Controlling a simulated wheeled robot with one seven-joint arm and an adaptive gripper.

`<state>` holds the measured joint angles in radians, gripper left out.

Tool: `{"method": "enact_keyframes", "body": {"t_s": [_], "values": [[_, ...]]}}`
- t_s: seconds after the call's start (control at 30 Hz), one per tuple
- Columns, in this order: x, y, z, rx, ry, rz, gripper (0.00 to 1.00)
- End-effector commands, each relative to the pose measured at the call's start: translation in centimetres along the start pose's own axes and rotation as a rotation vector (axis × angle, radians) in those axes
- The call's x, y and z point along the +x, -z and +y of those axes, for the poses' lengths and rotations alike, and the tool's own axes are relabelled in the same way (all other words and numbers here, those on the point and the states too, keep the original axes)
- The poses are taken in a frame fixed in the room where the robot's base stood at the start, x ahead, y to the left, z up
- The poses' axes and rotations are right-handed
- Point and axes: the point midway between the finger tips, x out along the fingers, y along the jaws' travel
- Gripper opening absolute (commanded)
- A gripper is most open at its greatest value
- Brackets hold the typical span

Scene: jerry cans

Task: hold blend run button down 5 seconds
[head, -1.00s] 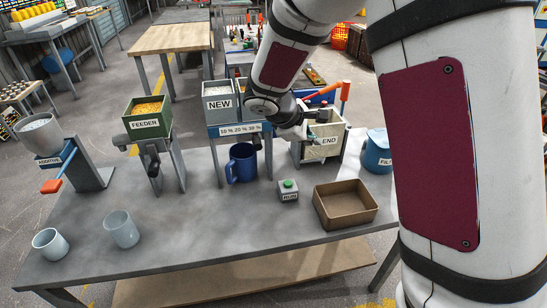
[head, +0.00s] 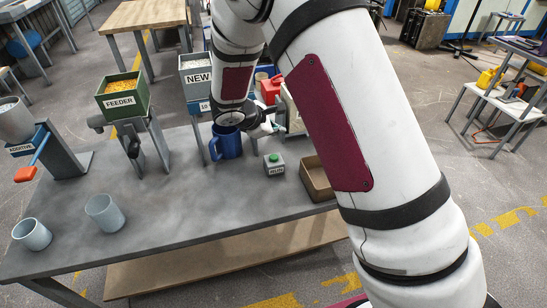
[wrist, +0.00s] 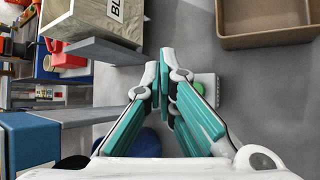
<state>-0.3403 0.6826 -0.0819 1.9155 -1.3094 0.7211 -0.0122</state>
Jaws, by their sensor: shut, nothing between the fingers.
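The run button is a green dome (head: 273,157) on a small grey box with a label (head: 276,170) on the table, right of a blue mug. In the wrist view, part of the grey box (wrist: 208,80) and a bit of green (wrist: 197,86) show beyond my right finger; the fingers hide much of it. My gripper (wrist: 165,55) is shut and empty, with teal finger pads.
The blue mug (head: 227,143) stands beside my wrist. A brown tray (head: 317,184) lies right of the button box, partly behind my arm. The blend bin (wrist: 92,20) is close by at upper left in the wrist view. The front table middle is clear.

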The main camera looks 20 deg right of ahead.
Motion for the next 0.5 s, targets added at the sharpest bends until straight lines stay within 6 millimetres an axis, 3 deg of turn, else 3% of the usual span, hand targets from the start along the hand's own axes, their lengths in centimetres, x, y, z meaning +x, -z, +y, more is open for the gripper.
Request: {"method": "enact_keyframes", "body": {"t_s": [0.5], "values": [[4.6, 3.4, -3.2, -0.002, 0.000, 0.000, 0.00]]}}
